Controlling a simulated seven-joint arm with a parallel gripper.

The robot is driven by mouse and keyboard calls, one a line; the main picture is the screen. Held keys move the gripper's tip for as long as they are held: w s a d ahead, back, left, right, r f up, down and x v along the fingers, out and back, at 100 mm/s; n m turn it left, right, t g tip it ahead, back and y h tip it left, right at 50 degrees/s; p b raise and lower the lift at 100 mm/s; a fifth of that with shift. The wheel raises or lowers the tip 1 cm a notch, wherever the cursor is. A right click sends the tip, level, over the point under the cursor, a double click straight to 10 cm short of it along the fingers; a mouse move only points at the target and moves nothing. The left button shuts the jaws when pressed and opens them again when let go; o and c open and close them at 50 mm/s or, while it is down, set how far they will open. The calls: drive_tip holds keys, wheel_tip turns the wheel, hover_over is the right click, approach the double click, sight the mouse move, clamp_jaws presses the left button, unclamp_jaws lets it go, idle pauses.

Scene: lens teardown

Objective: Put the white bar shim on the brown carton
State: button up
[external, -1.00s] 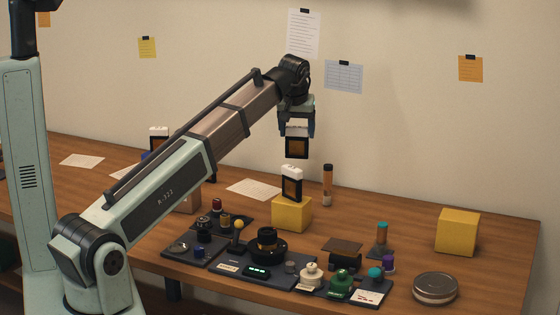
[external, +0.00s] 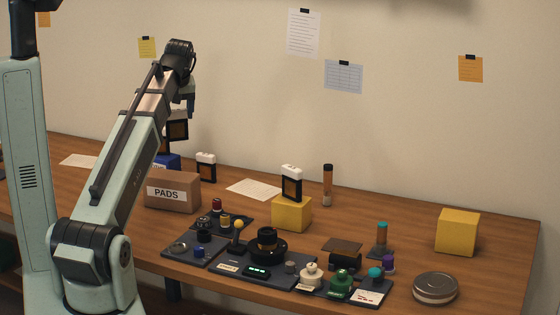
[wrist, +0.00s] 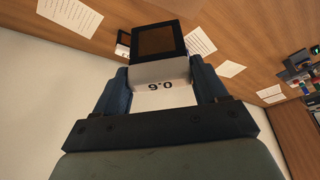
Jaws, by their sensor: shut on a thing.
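My gripper (external: 187,103) is shut on a white-topped shim (external: 177,129) with a black frame and amber window, held upright in the air at the back left. In the wrist view the shim (wrist: 158,44) is between the fingers (wrist: 160,82), its white top marked with digits that look like an upside-down 0.6. The brown carton (external: 172,206), labelled PADS, stands on the table below and slightly in front of it. The held shim is apart from the carton.
Similar white-topped shims stand on the table (external: 206,167) right of the carton and on a yellow block (external: 291,214). A blue box (external: 168,160) is behind the carton, partly hidden by my arm. Trays of parts (external: 228,268) fill the front; the right side has free room.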

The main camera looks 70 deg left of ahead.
sight(171, 139)
drive_tip(key=shift+s+a+r, duration=0.1)
drive_tip(key=shift+s+a, duration=0.05)
drive_tip(key=shift+s, duration=1.15)
drive_tip(key=shift+f, duration=5)
drive_tip(key=o, duration=1)
drive_tip(key=shift+f, duration=0.1)
drive_tip(key=shift+o, duration=0.2)
drive_tip(key=v, duration=1.2)
drive_tip(key=shift+w+a, duration=0.1)
drive_tip(key=shift+w, duration=0.1)
